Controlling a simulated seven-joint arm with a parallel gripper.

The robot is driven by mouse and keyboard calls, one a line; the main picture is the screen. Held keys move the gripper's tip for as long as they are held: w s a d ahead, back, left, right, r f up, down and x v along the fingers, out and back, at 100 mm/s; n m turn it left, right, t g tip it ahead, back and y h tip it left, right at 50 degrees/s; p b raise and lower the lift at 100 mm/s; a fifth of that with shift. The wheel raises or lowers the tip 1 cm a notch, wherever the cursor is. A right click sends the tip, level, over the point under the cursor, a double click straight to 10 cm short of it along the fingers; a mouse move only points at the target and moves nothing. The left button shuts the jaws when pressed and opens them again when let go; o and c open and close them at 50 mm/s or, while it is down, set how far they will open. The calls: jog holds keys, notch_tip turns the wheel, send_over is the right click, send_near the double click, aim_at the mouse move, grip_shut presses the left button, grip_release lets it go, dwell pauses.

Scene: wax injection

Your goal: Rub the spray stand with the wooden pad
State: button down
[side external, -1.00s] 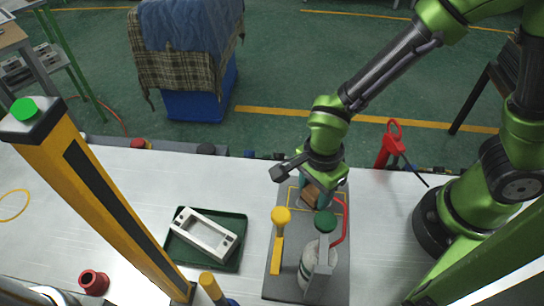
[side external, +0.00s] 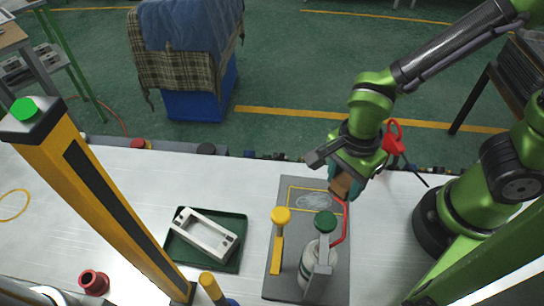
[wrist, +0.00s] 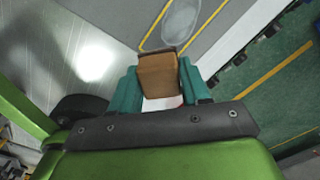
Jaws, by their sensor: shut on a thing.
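My gripper (side external: 344,186) is shut on the wooden pad (side external: 341,184), a small brown block. In the wrist view the pad (wrist: 158,74) sits between the two teal fingers of my gripper (wrist: 158,85). The pad is at the right edge of the grey spray stand (side external: 285,240), near its back end. Whether it touches the stand is unclear. The stand has a yellow-outlined rectangle (side external: 289,200) with a pale smudged patch (side external: 314,201) inside. The patch also shows in the wrist view (wrist: 182,18).
A green tray (side external: 230,262) holding a white frame (side external: 205,234) lies left. A red can-like object (side external: 393,140) is behind my gripper.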

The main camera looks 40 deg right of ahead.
jog(key=shift+r, duration=1.85)
jog(key=shift+f, duration=0.15)
jog(key=shift+f, duration=3)
jog(key=shift+f, duration=1)
